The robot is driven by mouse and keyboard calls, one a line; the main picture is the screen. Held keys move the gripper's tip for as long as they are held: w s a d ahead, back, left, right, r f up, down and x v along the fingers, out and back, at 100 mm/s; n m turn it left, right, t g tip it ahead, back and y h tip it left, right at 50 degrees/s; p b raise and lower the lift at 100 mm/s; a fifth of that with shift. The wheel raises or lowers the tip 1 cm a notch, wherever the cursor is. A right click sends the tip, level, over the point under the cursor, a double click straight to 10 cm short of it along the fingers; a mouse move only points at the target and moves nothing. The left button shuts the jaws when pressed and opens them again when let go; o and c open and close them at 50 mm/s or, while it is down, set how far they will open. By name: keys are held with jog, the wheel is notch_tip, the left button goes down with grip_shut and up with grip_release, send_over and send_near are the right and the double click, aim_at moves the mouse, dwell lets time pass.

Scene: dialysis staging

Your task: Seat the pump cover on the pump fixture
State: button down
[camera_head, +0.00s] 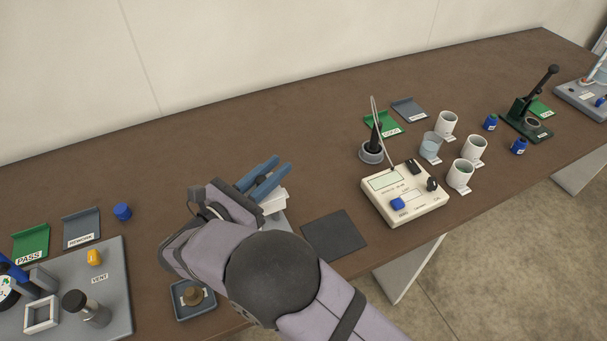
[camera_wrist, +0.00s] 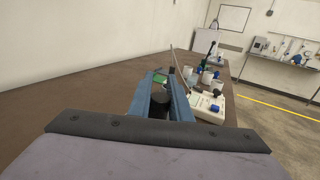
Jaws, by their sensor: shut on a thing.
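My gripper (camera_head: 281,166) is at mid-table, its two blue fingers pointing to the back right. In the wrist view a dark round piece (camera_wrist: 160,103) sits between the fingers. It appears to be the held part, likely the pump cover, though most of it is hidden. In the head view a white block (camera_head: 274,203) shows just under the fingers, with a grey base (camera_head: 278,221) below it. It may be the pump fixture, mostly covered by my arm. I cannot tell whether the held piece touches it.
A dark flat mat (camera_head: 334,236) lies right of the gripper, then a cream console (camera_head: 405,205) and white cups (camera_head: 460,174). A black probe stand (camera_head: 371,152) stands behind. A small tray with a brown knob (camera_head: 193,295) lies front left. The back middle is clear.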

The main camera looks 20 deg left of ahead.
jog(key=s+a, duration=0.2)
jog(key=a, duration=0.1)
jog(key=shift+s+a+r+b, duration=0.1)
jog(key=shift+s+a+b, duration=0.05)
jog(key=shift+b, duration=0.2)
jog(key=shift+s+a+r, duration=0.15)
jog(key=shift+s+a, duration=0.1)
jog(key=shift+a, duration=0.05)
jog(key=shift+p, duration=0.3)
